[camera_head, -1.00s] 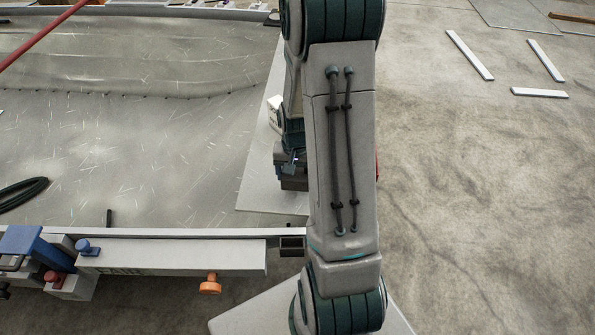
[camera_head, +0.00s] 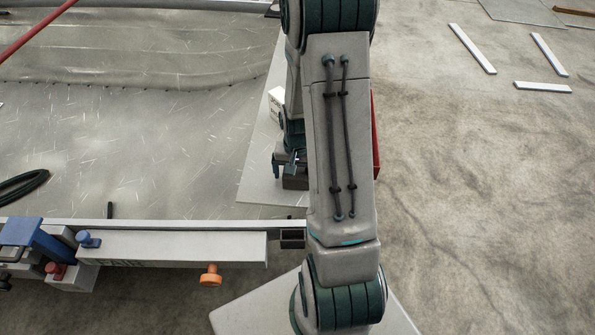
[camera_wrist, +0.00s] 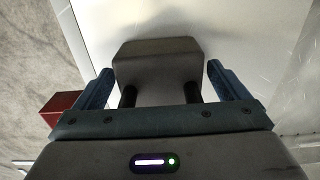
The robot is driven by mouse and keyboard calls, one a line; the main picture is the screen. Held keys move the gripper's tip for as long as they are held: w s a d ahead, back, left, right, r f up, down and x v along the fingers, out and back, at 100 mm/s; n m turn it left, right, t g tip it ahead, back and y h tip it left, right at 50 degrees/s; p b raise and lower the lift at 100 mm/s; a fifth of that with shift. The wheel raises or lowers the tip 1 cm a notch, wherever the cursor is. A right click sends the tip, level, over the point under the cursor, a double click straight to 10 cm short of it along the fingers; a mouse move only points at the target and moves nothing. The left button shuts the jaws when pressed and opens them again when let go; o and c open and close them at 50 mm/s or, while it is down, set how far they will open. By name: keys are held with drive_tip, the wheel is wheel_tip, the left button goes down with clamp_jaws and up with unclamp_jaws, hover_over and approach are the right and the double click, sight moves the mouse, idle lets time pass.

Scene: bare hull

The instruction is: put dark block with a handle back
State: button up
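The dark block (camera_wrist: 157,62) shows in the wrist view, with two black handle posts (camera_wrist: 128,96) running from it toward my gripper. The rest of the handle is hidden by my gripper's body. My gripper (camera_wrist: 161,70) has its two blue fingers spread wide on either side of the block and posts, with small gaps visible. In the head view the dark block (camera_head: 294,183) is low over or on a pale panel (camera_head: 256,185), just below my gripper (camera_head: 290,162). Contact with the panel cannot be told. My arm hides part of the gripper.
A red object (camera_head: 376,135) stands behind my arm and shows in the wrist view (camera_wrist: 60,104). A small white box (camera_head: 276,99) is near the gripper. The floor at right is largely clear.

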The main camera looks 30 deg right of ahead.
drive_tip(key=shift+r, duration=0.15)
wheel_tip(320, 180, up, 12)
drive_tip(key=shift+r+p, duration=0.1)
drive_tip(key=shift+p, duration=0.8)
drive_tip(key=s+a+r+n+t, duration=0.2)
drive_tip(key=s+a+r+n, duration=0.4)
drive_tip(key=s+a+r, duration=0.6)
drive_tip(key=shift+r+n, duration=0.4)
drive_tip(key=shift+r, duration=0.3)
drive_tip(key=shift+a, duration=0.1)
wheel_tip(320, 180, up, 7)
drive_tip(key=p, duration=0.6)
drive_tip(key=shift+r+t+p, duration=0.15)
drive_tip(key=shift+t+p, duration=0.2)
drive_tip(key=shift+t, duration=0.05)
